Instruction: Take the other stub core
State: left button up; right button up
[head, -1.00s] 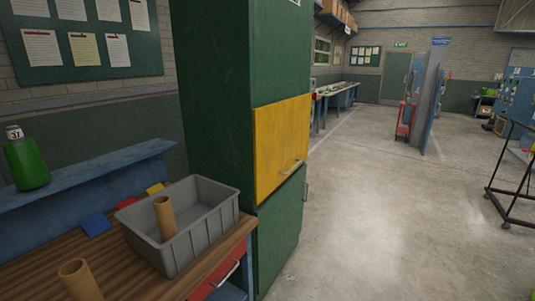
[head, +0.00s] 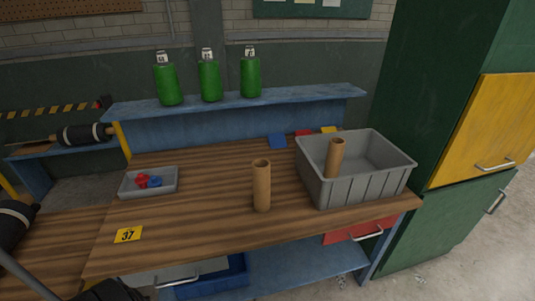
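One brown cardboard-like tube core (head: 262,186) stands upright on the wooden bench top (head: 205,228), left of the grey crate (head: 358,188). A second, similar core (head: 335,158) is inside the crate, near its left side, roughly upright with a slight tilt. Its lower end is hidden by the crate's front wall. Neither gripper can be made out in the head view, and nothing is seen holding either core.
A small grey tray (head: 149,182) holds red and blue pieces. A yellow card marked 37 (head: 128,235) lies at the front left. Green bottles (head: 209,80) stand on the blue shelf (head: 300,103). A green cabinet (head: 440,90) stands right. Bench top is clear around the standing core.

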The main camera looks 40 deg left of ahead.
aim_at(261, 166)
jog(key=u, duration=1.15)
jog(key=i+l, duration=0.1)
jog(key=l, duration=0.15)
